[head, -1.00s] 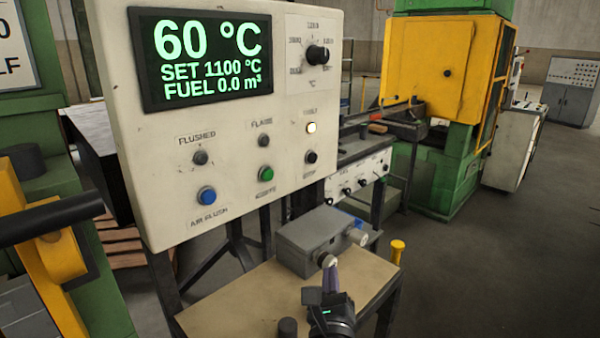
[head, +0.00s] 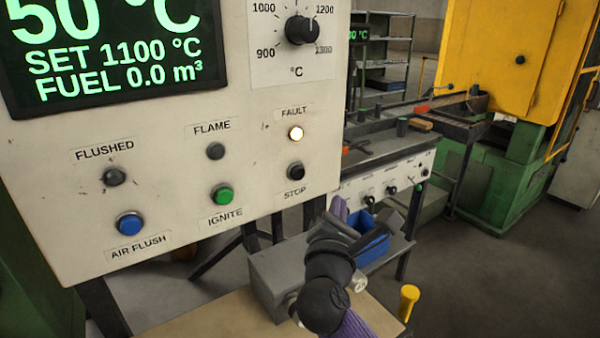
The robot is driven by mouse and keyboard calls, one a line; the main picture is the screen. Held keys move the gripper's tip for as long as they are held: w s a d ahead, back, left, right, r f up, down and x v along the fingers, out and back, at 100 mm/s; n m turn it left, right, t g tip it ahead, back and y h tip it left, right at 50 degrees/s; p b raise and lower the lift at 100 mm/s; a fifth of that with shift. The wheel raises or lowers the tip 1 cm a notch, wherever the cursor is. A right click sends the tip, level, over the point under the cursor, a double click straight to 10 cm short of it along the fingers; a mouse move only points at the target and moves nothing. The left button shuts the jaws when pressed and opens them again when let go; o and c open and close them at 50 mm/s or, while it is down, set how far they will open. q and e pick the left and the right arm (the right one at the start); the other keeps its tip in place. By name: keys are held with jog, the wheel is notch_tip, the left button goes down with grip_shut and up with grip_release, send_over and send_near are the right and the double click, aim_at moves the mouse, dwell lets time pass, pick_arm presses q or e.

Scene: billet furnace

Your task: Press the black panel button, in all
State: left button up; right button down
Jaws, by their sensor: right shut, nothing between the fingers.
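The black STOP button (head: 295,171) sits at the lower right of the white control panel (head: 60,165), under the lit FAULT lamp (head: 296,133). It is fully visible and nothing touches it. My right gripper (head: 386,228) is in front of the bench, below and to the right of the button, clearly apart from it. Its dark fingers are partly hidden by my own wrist; it is shut and holds nothing. My left gripper is not in view.
The green IGNITE button (head: 222,194) and blue AIR FLUSH button (head: 130,224) are left of STOP. The black temperature knob (head: 301,30) is above. A grey box (head: 275,280) stands on the table below the panel. A yellow-capped post (head: 409,300) is at right.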

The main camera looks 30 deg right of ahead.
aim_at(298, 173)
jog(key=w+b, duration=0.1)
jog(key=w, duration=0.2)
jog(key=w+b, duration=0.1)
jog(key=w, duration=0.1)
jog(key=w+b, duration=0.1)
jog(key=w, duration=0.2)
jog(key=shift+w+a, duration=0.3)
jog(key=shift+w, duration=0.05)
dwell(1.0)
jog(key=shift+w+b, duration=0.1)
jog(key=shift+b, duration=0.2)
dwell(0.4)
jog(key=shift+w, duration=0.3)
jog(key=shift+w+b, duration=0.35)
jog(key=shift+w, duration=0.05)
dwell(0.5)
jog(key=shift+s, duration=0.1)
jog(key=shift+s+p, duration=0.5)
jog(key=shift+s, duration=0.2)
